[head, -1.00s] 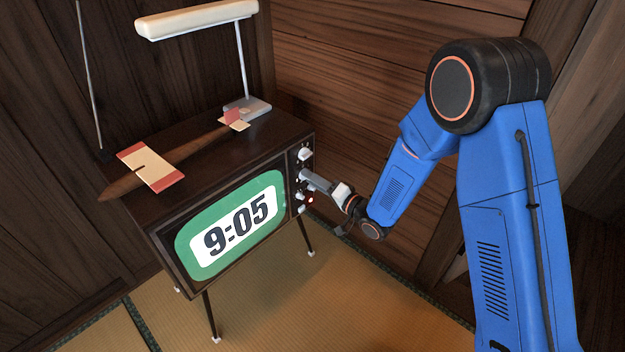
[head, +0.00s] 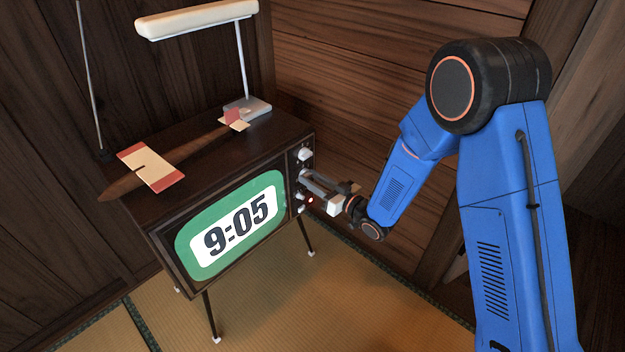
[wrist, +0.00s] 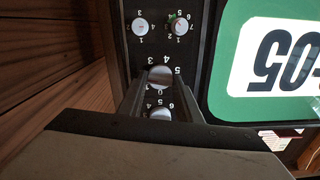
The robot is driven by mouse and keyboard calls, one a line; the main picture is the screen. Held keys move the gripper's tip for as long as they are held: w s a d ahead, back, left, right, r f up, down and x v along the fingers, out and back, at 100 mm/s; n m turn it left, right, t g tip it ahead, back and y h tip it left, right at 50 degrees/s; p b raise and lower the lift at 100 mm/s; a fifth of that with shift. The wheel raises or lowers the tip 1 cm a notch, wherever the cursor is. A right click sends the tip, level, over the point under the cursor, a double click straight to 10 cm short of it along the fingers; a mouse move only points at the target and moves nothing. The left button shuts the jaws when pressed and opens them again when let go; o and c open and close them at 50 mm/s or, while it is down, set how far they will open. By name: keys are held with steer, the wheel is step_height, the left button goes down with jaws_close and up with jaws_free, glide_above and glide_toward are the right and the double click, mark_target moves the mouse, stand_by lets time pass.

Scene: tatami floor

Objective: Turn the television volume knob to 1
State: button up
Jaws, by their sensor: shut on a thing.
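The television (head: 165,240) is a dark wooden set on thin legs, with a green screen reading 9:05. A column of knobs runs down the right side of its front. My gripper (head: 306,180) reaches in from the right and is shut on the second knob from the top. In the wrist view, which sees the set upside down, this round silvery knob (wrist: 160,74) sits between my fingers, with numbers including 0, 1, 3, 4 and 5 around it. Its pointer is not clear to me. No label tells which knob is for volume.
A model plane (head: 150,168) and a lamp (head: 195,20) stand on the set. Wooden walls are close behind; tatami floor (head: 265,300) is clear in front.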

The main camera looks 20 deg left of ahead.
steer(key=n, duration=0.9)
steer(key=shift+f, duration=0.1)
steer(key=shift+n, duration=0.3)
stand_by(0.4)
steer(key=o, duration=1)
steer(key=shift+o, duration=0.2)
steer(key=shift+d, duration=0.15)
